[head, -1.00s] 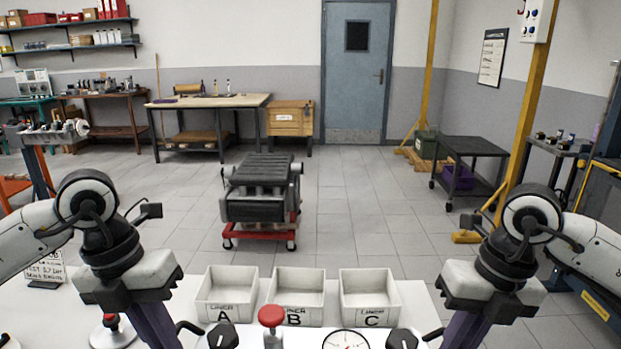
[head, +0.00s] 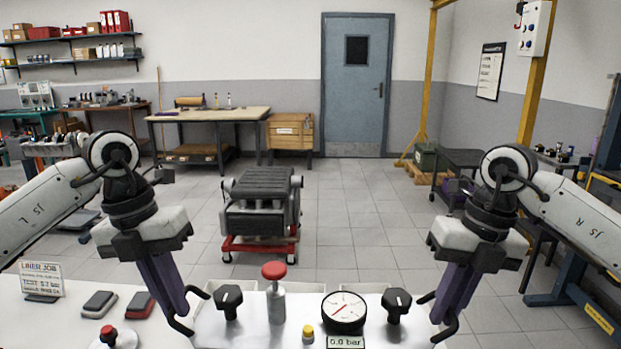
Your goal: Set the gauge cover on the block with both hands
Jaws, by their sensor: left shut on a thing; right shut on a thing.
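The gauge cover (head: 250,322) is a white panel at the bottom centre of the head view, its lower part cut off by the frame. It carries two black knobs, a red-capped post (head: 275,292), a yellow button and a round dial (head: 344,311) above a "0.0 bar" display. My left gripper (head: 183,322) is shut at its left side, by a black handle. My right gripper (head: 443,325) is shut at its right side, by a matching handle. The cover hides most of the white bins behind it. I cannot make out a block under the cover.
An engine (head: 261,205) stands on a red wheeled stand across the floor. On the white table at left are a sign (head: 41,279), two small dark pads (head: 140,305) and a red-knobbed round piece (head: 112,338). Open floor lies beyond the table.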

